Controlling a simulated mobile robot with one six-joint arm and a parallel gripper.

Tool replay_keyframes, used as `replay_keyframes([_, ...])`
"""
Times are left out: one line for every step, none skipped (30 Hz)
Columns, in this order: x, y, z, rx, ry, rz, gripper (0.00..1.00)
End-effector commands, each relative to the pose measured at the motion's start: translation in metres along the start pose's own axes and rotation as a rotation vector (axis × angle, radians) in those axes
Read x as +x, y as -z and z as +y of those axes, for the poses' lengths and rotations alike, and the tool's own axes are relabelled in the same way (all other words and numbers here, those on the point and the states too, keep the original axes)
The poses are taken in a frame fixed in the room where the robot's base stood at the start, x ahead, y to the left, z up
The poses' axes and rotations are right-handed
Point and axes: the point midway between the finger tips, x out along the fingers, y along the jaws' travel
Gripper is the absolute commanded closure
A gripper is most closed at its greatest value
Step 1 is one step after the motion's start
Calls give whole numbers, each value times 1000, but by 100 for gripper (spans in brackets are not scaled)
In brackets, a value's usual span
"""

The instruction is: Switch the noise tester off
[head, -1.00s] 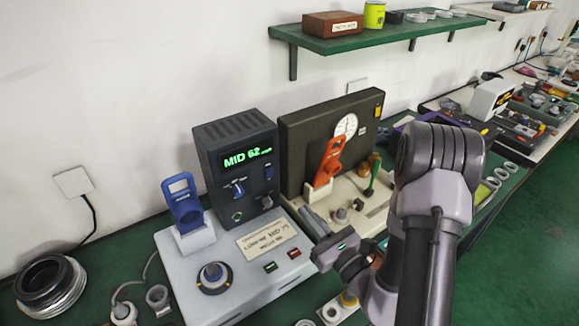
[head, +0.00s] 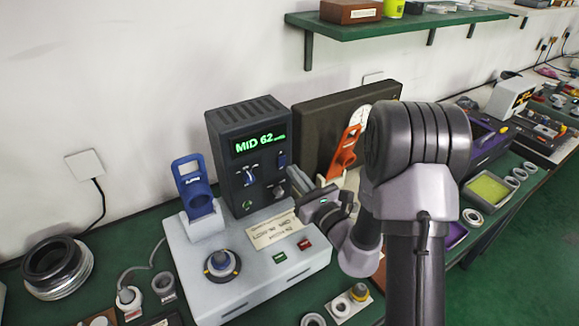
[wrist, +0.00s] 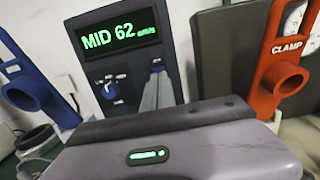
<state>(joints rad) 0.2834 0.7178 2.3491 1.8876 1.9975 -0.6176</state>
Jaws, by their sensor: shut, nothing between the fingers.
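The noise tester is a dark box (head: 243,122) at the back of a pale grey base unit (head: 200,265). Its display is lit green and reads "MID 62", also in the wrist view (wrist: 119,37). Below the display are a blue selector knob (head: 246,175) and, at the panel's right edge, a blue switch-like part (head: 282,159). My gripper (head: 294,178) is shut and empty, its fingertips close to the panel's lower right. In the wrist view my fingertips (wrist: 158,82) overlap the panel right of the knob (wrist: 110,88). Whether they touch it I cannot tell.
A blue handled holder (head: 193,185) stands left of the tester. An orange clamp (head: 349,140) stands to the right before a dark gauge panel (head: 312,130). The base carries a round dial (head: 221,263), a green button (head: 279,257) and a red button (head: 304,244). A shelf (head: 400,28) hangs above.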

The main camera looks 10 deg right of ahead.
Motion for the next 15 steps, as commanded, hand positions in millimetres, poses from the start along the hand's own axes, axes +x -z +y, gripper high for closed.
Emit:
replay_keyframes([8,0,1,-2,-2,-2,100])
replay_keyframes([13,0,1,-1,-2,-2,100])
replay_keyframes([18,0,0,-2,-1,-1,100])
replay_keyframes([22,1,0,-1,-1,-1,100])
replay_keyframes([25,1,0,-1,-1,-1,100])
replay_keyframes([28,1,1,-1,-2,0,100])
replay_keyframes([30,1,0,-1,-1,-1,100])
replay_keyframes([31,1,0,0,0,-1,100])
replay_keyframes([32,1,0,0,1,-1,100])
replay_keyframes([33,1,0,0,1,0,100])
replay_keyframes([33,1,0,0,1,0,100])
replay_keyframes([33,1,0,0,1,0,100])
replay_keyframes([33,1,0,0,1,0,100])
replay_keyframes([33,1,0,0,1,0,100])
replay_keyframes([33,1,0,0,1,0,100])
